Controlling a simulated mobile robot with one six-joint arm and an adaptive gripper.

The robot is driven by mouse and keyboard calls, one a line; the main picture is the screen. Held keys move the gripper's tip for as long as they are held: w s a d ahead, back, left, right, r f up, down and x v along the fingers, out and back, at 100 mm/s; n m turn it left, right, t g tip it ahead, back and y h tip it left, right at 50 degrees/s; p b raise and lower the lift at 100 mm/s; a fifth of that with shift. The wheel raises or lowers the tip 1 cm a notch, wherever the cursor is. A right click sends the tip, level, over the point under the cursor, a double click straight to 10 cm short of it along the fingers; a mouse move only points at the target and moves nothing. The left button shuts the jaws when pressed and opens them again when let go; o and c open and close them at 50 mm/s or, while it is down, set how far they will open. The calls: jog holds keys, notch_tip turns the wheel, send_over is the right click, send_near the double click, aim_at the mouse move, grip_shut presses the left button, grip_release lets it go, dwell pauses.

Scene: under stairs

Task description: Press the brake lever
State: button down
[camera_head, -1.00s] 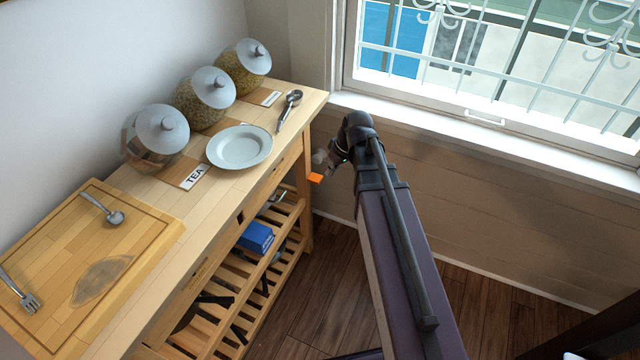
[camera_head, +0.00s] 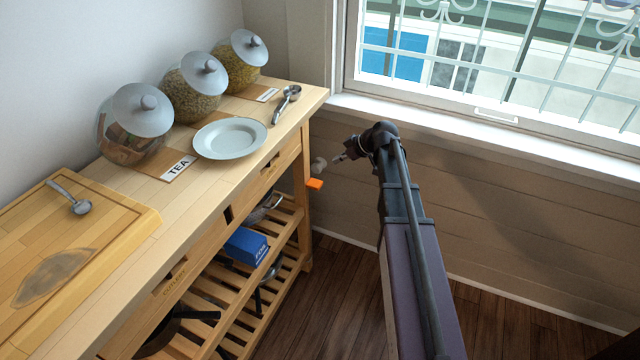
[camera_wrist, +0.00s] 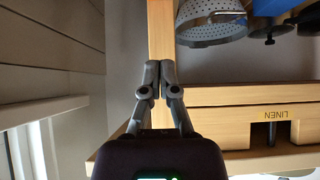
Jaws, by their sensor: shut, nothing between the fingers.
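A small orange tab (camera_head: 314,183) sticks out beside the far corner leg of the wooden cart, just below a small rounded grey part (camera_head: 318,164). It looks like the brake lever, but its mount is too small to make out. My gripper (camera_head: 336,160) is just right of and above the tab in the head view, pointing left, apparently apart from it. In the wrist view my gripper (camera_wrist: 158,66) is shut and empty, its fingertips together in front of a wooden post (camera_wrist: 161,30). The orange tab does not show in the wrist view.
The cart top (camera_head: 150,190) holds glass jars, a plate (camera_head: 230,138), a scoop and a cutting board. A blue box (camera_head: 246,245) lies on its slatted shelf. A colander (camera_wrist: 210,20) and a LINEN drawer (camera_wrist: 270,120) show upside down. The window wall stands behind; dark floor is clear.

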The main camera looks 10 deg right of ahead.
dwell(0.4)
jog(key=b, duration=0.7)
send_over(318, 184)
notch_tip(318, 184, down, 7)
jog(key=shift+w+d+f, duration=0.1)
jog(key=shift+f, duration=0.1)
jog(key=shift+f+b, duration=1.8)
jog(key=shift+b, duration=0.15)
jog(key=shift+f, duration=0.1)
jog(key=shift+f+b, duration=1.15)
jog(key=shift+b, duration=0.15)
jog(key=shift+r, duration=0.15)
notch_tip(318, 184, up, 4)
jog(key=p, duration=0.4)
jog(key=shift+r, duration=0.1)
jog(key=p+v, duration=0.7)
jog(key=v, duration=0.2)
jog(key=shift+s+d+r, duration=0.2)
jog(key=shift+s+d, duration=0.05)
jog(key=shift+d, duration=0.05)
